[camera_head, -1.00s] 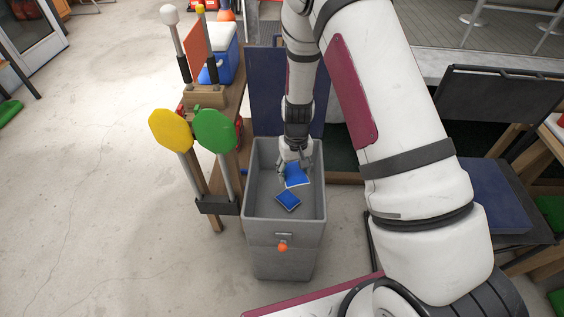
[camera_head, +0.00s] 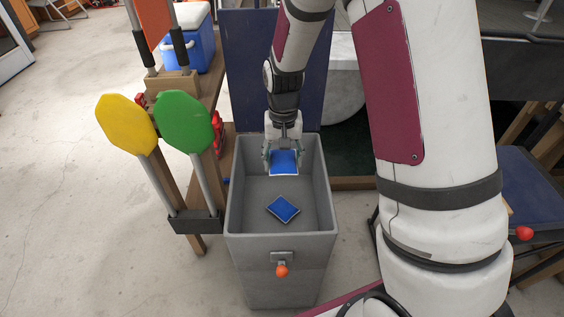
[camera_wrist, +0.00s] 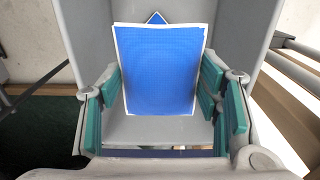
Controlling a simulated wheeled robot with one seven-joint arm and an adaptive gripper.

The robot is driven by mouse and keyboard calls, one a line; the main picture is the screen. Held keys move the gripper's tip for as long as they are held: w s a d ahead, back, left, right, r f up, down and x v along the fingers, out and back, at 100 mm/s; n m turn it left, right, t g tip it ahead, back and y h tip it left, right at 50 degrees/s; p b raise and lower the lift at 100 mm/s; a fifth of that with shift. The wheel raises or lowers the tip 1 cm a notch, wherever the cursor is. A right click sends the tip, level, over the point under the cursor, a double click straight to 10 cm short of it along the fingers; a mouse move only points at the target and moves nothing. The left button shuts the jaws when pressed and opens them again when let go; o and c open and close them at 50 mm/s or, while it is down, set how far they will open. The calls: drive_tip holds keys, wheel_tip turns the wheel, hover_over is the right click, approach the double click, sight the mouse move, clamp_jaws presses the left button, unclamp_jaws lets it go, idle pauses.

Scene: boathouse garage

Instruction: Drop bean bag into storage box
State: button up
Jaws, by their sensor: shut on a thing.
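The grey storage box (camera_head: 317,207) stands open on the floor in the middle of the head view, its dark blue lid (camera_head: 243,70) upright behind it. My gripper (camera_head: 283,165) is over the back part of the box opening, shut on a blue bean bag (camera_head: 285,163) with pale edges. In the wrist view the held bean bag (camera_wrist: 160,72) sits between the green-padded fingers (camera_wrist: 168,108). Another blue bean bag (camera_head: 283,209) lies inside the box, apart from the held one. Its corner (camera_wrist: 157,18) shows behind the held bag in the wrist view.
Left of the box is a wooden bench holding a yellow paddle (camera_head: 126,122), a green paddle (camera_head: 184,122) and a blue cooler (camera_head: 186,52). An orange knob (camera_head: 281,271) is on the box front.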

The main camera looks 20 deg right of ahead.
sight(283, 158)
wheel_tip(283, 158, down, 6)
drive_tip(key=b, duration=0.4)
drive_tip(key=o, duration=1.4)
drive_tip(key=shift+r, duration=0.15)
wheel_tip(283, 158, up, 12)
drive_tip(key=shift+f, duration=0.1)
